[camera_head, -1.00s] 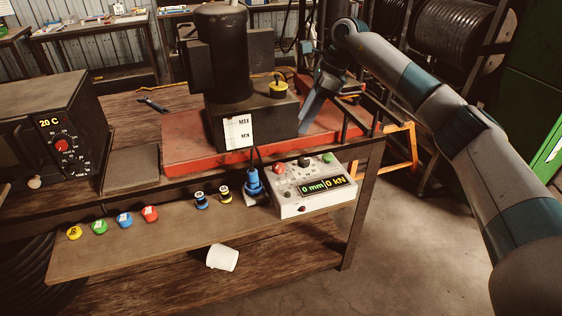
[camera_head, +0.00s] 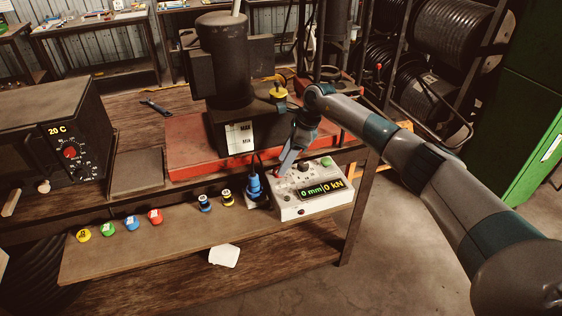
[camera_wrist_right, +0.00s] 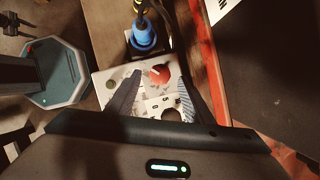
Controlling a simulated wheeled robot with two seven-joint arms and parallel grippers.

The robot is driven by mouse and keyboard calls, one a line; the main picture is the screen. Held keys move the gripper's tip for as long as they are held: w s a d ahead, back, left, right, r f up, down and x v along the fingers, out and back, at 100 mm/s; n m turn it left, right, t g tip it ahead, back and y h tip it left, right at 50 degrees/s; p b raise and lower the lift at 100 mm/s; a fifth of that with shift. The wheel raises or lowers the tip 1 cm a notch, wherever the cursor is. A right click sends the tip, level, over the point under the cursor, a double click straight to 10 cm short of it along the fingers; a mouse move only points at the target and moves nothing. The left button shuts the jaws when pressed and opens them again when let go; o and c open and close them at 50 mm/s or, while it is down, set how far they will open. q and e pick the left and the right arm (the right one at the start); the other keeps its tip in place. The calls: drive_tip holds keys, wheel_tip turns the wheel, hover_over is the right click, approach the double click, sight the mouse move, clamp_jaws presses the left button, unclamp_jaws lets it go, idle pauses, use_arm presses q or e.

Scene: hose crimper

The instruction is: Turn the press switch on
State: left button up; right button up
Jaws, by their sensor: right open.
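The press control box (camera_head: 318,208) is a white panel at the bench's front edge. Its lit display (camera_head: 322,189) reads 0 mm and 0 kN. A red knob (camera_wrist_right: 158,74) on the panel shows in the right wrist view. My right gripper (camera_head: 283,170) points down over the left part of the panel. In the wrist view its open fingers (camera_wrist_right: 160,82) stand on either side of the red knob, with nothing visibly clamped. I cannot tell whether they touch it. A green button (camera_head: 326,162) and a dark knob (camera_head: 303,167) are farther right. My left gripper is not in view.
A blue plug (camera_head: 254,186) with a cable stands just left of the panel. The black press (camera_head: 222,75) on its red base (camera_head: 190,150) rises behind. Several coloured caps (camera_head: 132,222) lie on the lower front shelf. An oven (camera_head: 40,120) stands at left.

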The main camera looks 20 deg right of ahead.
drive_tip(key=shift+p+x, duration=0.35)
drive_tip(key=shift+x, duration=1.1)
drive_tip(key=c, duration=1)
